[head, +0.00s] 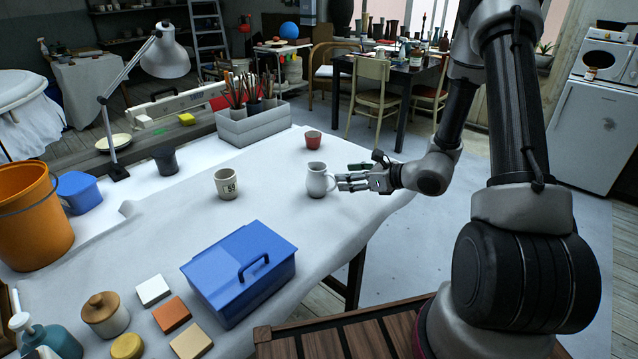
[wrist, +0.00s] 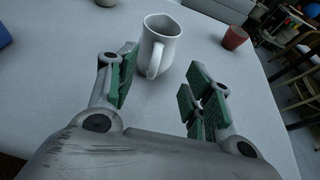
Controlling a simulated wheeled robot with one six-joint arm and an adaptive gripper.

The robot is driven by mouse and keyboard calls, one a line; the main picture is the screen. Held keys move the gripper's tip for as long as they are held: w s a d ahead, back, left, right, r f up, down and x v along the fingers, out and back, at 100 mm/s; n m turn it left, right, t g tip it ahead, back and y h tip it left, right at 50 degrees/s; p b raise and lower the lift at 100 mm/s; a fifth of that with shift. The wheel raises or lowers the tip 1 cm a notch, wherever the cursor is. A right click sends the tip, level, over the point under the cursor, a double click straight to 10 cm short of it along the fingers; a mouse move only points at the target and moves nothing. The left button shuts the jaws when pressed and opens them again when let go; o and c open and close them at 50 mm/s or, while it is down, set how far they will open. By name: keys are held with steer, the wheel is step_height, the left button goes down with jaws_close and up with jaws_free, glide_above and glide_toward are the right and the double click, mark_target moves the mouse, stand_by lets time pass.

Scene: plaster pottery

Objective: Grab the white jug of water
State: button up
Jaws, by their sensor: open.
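The white jug (head: 317,181) stands upright on the white-covered table, right of its middle. In the wrist view the jug (wrist: 161,41) is ahead, just beyond the fingertips, with its handle turned toward my gripper. No water is visible inside it. My gripper (head: 345,181) is at the jug's right side in the head view, low over the table. In the wrist view my gripper (wrist: 158,80) is open, with green-padded fingers spread to either side of the handle's line. Nothing is held. Whether a fingertip touches the jug cannot be told.
A red cup (head: 313,140) stands behind the jug and a pale mug (head: 227,183) to its left. A blue toolbox (head: 240,272) sits in front. A grey box of brushes (head: 253,122) stands behind.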

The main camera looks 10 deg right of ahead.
mark_target(322, 182)
steer(key=x, duration=0.5)
steer(key=shift+w+a, duration=0.1)
steer(key=shift+a, duration=0.35)
steer(key=shift+c, duration=0.2)
jaws_close()
